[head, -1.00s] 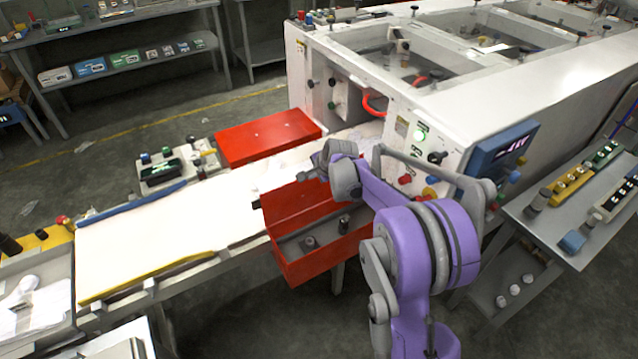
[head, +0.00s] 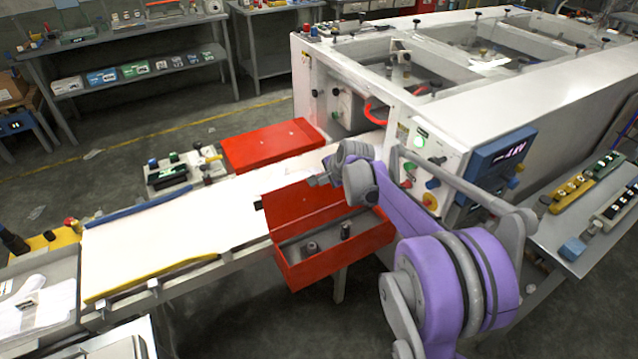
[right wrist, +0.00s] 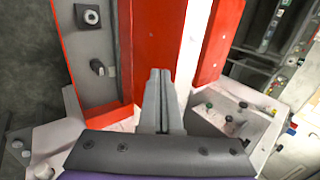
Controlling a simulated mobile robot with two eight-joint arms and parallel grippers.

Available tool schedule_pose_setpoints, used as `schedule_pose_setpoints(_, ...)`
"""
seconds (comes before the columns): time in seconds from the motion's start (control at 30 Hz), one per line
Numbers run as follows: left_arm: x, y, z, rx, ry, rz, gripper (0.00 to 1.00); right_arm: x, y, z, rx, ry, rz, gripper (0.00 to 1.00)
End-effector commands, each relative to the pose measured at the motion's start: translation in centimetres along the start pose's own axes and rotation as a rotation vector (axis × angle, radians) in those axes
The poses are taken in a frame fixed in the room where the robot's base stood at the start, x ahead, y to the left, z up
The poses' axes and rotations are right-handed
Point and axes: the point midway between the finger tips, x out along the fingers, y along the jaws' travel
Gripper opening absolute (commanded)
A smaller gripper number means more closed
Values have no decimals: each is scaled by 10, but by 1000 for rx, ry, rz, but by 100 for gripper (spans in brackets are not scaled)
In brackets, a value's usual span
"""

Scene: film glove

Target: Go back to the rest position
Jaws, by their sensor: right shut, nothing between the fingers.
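My right gripper (head: 316,180) is over the open red box (head: 290,205) at the side of the white conveyor table. It is shut and empty. In the right wrist view its fingers (right wrist: 160,75) are together, with the red box wall (right wrist: 135,40) behind them. My purple right arm reaches in from the lower right, in front of the machine's control panel. My left gripper is not in view.
The white machine (head: 560,95) with a control panel (head: 420,170) stands behind and right of the arm. A second red box (head: 270,145) lies on the conveyor's far side. A grey side table (head: 560,228) with button boxes is at the right. Dark floor is clear in front.

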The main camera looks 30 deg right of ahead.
Motion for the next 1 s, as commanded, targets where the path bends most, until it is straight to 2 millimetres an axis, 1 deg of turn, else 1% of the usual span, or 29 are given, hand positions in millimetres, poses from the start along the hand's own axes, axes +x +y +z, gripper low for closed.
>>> schedule_pose_setpoints(0.03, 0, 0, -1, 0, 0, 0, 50, -12, -1, 0, 1, 1, 0, 0)
schedule_pose_setpoints(0.1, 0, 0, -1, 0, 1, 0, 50, -26, -3, 0, 2, 1, -1, 0)
schedule_pose_setpoints(0.2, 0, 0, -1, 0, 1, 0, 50, -42, -4, 0, 2, 0, -1, 0)
schedule_pose_setpoints(0.3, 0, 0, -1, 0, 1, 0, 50, -52, -5, 0, 1, 0, -1, 0)
schedule_pose_setpoints(0.4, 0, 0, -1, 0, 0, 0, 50, -58, -5, 0, 0, 0, -1, 0)
schedule_pose_setpoints(0.57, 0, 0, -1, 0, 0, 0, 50, -60, -5, 1, -3, 0, -1, 0)
schedule_pose_setpoints(0.67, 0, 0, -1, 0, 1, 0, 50, -66, 1, 11, -48, -3, 5, 0)
schedule_pose_setpoints(0.77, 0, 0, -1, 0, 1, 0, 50, -82, 18, 36, -175, -11, 22, 0)
schedule_pose_setpoints(0.83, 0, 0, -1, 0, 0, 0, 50, -99, 39, 61, -311, -19, 39, 0)
schedule_pose_setpoints(0.87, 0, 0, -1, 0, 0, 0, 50, -106, 50, 71, -378, -23, 47, 0)
schedule_pose_setpoints(0.9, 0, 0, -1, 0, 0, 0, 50, -116, 66, 86, -470, -30, 58, 0)
schedule_pose_setpoints(0.97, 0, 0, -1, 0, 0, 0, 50, -130, 92, 105, -609, -39, 72, 0)
schedule_pose_setpoints(1.0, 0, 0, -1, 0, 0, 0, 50, -138, 109, 117, -702, -45, 81, 0)
